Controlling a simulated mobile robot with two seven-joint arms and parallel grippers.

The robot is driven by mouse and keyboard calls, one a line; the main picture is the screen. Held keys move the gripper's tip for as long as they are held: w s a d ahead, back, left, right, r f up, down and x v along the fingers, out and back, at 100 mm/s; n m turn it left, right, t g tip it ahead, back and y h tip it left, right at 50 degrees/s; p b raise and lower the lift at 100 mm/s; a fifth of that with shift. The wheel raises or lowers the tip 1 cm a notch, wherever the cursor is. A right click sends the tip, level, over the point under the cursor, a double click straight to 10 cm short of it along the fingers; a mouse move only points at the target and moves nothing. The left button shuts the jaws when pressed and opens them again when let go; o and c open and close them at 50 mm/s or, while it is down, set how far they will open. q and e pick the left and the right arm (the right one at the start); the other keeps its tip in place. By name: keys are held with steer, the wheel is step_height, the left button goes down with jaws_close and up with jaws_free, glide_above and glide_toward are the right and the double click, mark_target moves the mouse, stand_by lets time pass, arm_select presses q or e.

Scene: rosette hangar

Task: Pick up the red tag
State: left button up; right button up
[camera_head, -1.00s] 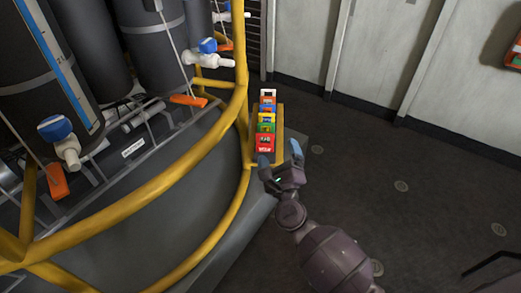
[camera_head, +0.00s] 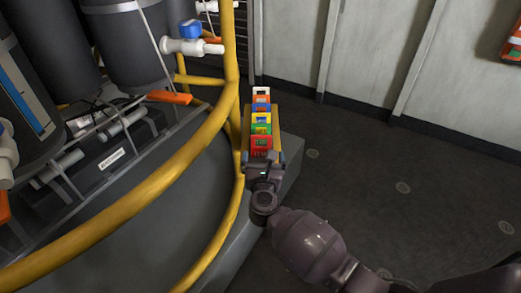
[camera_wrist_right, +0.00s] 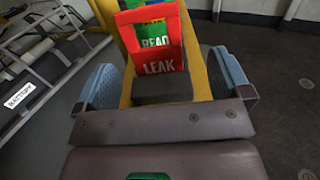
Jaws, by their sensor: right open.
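The red tag (camera_head: 261,144) is at the near end of a row of coloured tags on a yellow holder. In the right wrist view the red tag (camera_wrist_right: 152,68) reads "LEAK" and has an open window in its upper part. My right gripper (camera_head: 263,160) is at the near end of the row. Its blue-grey fingers (camera_wrist_right: 163,80) are open, one to each side of the red tag, with gaps between. It holds nothing. My left gripper is not in view.
Behind the red tag stand green, yellow, blue, orange and white tags (camera_head: 261,107). The yellow holder (camera_head: 248,118) rises beside a curved yellow rail (camera_head: 150,188). Tanks with valves (camera_head: 190,43) stand at left. Dark floor to the right is open.

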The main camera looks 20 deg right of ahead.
mark_target(261, 147)
steer(key=x, duration=0.2)
steer(key=b+x, duration=0.1)
steer(key=x, duration=0.1)
steer(key=shift+w+a, duration=0.2)
steer(key=shift+a, duration=0.05)
steer(key=shift+w+d+r, duration=0.1)
steer(key=shift+w+d, duration=0.1)
steer(key=shift+w, duration=0.3)
steer(key=c, duration=1)
